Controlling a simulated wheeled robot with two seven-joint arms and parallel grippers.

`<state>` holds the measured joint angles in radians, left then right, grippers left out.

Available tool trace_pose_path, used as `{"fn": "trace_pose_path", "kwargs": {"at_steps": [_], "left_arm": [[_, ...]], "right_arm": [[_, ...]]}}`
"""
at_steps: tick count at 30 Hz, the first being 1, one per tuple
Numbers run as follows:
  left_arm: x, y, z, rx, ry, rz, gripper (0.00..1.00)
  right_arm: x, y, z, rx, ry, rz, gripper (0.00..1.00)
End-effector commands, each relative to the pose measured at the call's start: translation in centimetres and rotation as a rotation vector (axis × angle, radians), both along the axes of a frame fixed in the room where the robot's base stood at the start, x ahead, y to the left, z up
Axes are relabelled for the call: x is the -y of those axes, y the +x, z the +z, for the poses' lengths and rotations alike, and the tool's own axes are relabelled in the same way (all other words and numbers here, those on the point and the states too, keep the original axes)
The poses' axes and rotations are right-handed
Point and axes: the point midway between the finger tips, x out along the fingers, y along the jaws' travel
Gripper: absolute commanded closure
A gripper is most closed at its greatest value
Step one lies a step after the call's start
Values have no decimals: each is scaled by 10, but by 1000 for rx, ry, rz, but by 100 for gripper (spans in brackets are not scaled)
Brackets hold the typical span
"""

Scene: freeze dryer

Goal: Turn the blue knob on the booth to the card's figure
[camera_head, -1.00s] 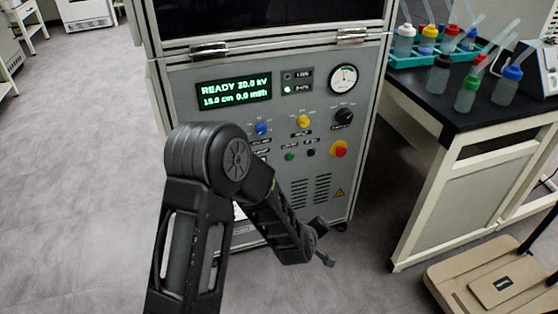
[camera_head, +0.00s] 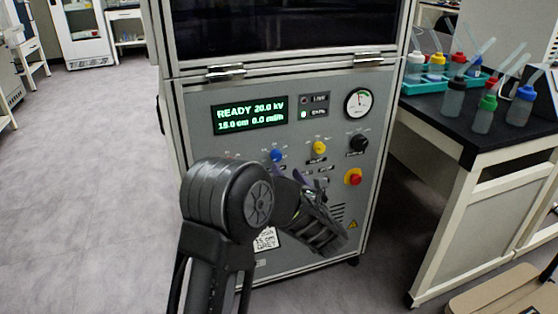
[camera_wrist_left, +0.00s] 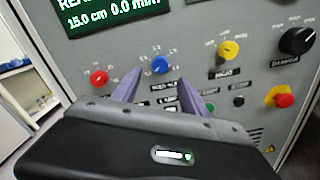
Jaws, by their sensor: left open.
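The blue knob (camera_head: 276,155) is on the front panel of the grey booth (camera_head: 200,180), below a green-lit display (camera_head: 249,115) reading READY 20.0 kV and 15.0 cm. In the left wrist view the blue knob (camera_wrist_left: 160,65) has scale marks around it and shows just beyond the fingers. My left gripper (camera_head: 290,173) is open, its purple fingers pointing at the panel just below the knob, apparently not touching it. In the wrist view the fingers (camera_wrist_left: 160,84) are spread. A white card (camera_head: 266,239) low on the booth is partly covered by my arm; it seems to read 15 cm.
Near the blue knob are a red knob (camera_wrist_left: 99,78), a yellow knob (camera_wrist_left: 229,50), a black knob (camera_wrist_left: 297,41) and a red stop button on a yellow base (camera_head: 353,177). A black-topped bench (camera_head: 450,120) with bottles stands at the right. Floor at the left is clear.

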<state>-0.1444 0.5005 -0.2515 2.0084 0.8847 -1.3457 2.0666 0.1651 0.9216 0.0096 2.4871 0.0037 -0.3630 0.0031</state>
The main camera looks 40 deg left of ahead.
Motion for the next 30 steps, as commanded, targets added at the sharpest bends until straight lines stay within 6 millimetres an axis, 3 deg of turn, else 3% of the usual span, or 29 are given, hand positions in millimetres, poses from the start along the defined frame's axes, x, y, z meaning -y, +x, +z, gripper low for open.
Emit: {"fn": "trace_pose_path", "kwargs": {"at_steps": [5,18,28,30], "left_arm": [[-10,7,-1,1,1,2,48],[-60,41,-1,-2,0,0,48],[-64,44,0,-3,1,-1,48],[-64,44,0,-2,1,-1,52]], "right_arm": [[0,0,-2,0,0,0,64],[2,2,-8,2,-2,-4,64],[2,2,-8,3,-3,-5,64],[2,2,-8,3,-3,-5,64]]}}
